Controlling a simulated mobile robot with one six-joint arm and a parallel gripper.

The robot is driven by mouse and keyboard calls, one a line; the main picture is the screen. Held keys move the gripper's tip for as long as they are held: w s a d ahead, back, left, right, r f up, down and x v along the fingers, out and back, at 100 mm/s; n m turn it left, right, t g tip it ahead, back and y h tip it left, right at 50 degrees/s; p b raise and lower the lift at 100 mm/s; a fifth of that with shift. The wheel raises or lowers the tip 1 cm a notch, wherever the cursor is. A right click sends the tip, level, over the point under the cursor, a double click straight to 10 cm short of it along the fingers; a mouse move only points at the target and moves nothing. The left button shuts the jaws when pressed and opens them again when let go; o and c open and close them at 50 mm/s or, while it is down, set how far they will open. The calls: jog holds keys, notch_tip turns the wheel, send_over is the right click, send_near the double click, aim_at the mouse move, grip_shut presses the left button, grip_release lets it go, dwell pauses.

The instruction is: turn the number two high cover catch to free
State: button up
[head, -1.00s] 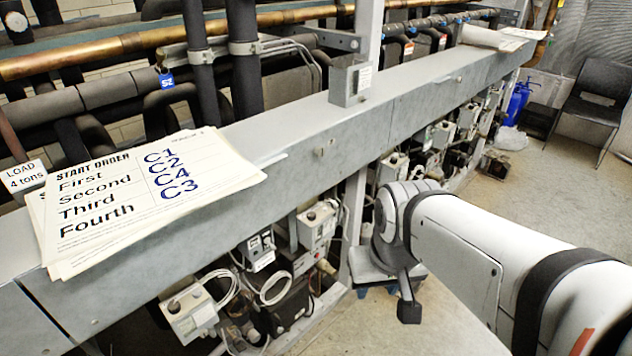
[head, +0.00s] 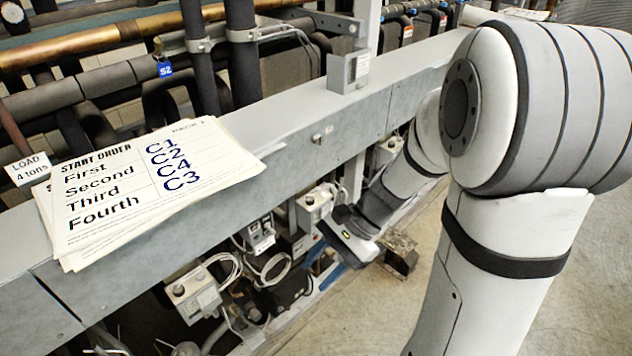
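Several small grey control boxes hang below the long grey beam. One box (head: 195,294) is at the lower left, a second box (head: 260,236) is in the middle, and a third box (head: 314,207) is beside my arm. I cannot tell which one is number two, and no catch can be made out clearly at this size. A small round fitting (head: 321,137) sits on the beam's front face. My gripper (head: 346,243) seems to be the dark end of my arm, low and just right of the third box. Its fingers cannot be made out, nor can contact.
The grey beam (head: 350,122) runs across the view above the boxes. Start-order papers (head: 130,180) lie on it. Loose cables and pipes crowd the space below. A brownish box (head: 401,254) stands on the floor near my arm. My upper arm hides the right side.

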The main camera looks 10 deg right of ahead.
jog(key=w+f+m+t+y+p, duration=0.1)
jog(key=w+f+m+t+y, duration=0.15)
jog(key=w+m+y, duration=0.35)
jog(key=w+f+m+t+y+p, duration=0.1)
jog(key=w+f+m+t, duration=0.15)
jog(key=w+m, duration=0.4)
jog(key=w+d+f+m+t+h+p, duration=0.1)
jog(key=w+d+f+m+t+h, duration=0.15)
jog(key=d+f+m+t, duration=0.5)
jog(key=w+d+f+m+t+h+p, duration=0.25)
jog(key=d+f+m+t, duration=0.2)
jog(key=m, duration=0.55)
jog(key=p+x, duration=0.1)
jog(key=x, duration=0.7)
jog(key=shift+c, duration=0.5)
grip_shut()
